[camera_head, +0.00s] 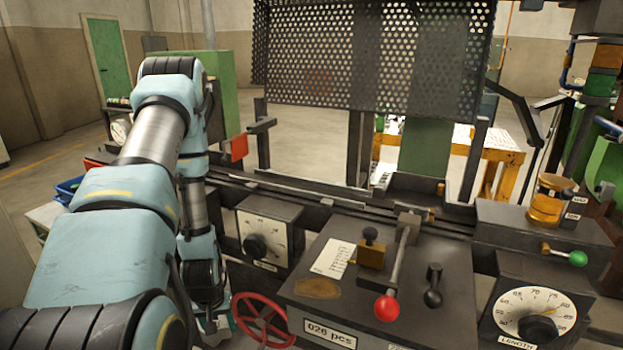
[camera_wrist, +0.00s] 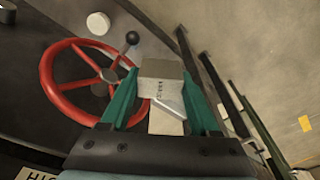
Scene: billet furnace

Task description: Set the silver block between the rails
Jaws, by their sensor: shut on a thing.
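My gripper (camera_wrist: 162,88) is shut on the silver block (camera_wrist: 160,92) in the wrist view. In the head view my arm reaches down at the left of the machine, beside the red handwheel; the block cannot be made out there. Long dark rails (camera_head: 330,200) run across the machine top in the head view, with a narrow channel between them. My gripper is low, apart from the rails.
The red handwheel (camera_head: 262,320) is close to my gripper and also shows in the wrist view (camera_wrist: 48,75). A red-knobbed lever (camera_head: 387,308), a brass block (camera_head: 371,254) and dials stand on the machine front. A perforated guard (camera_head: 375,55) hangs above the rails.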

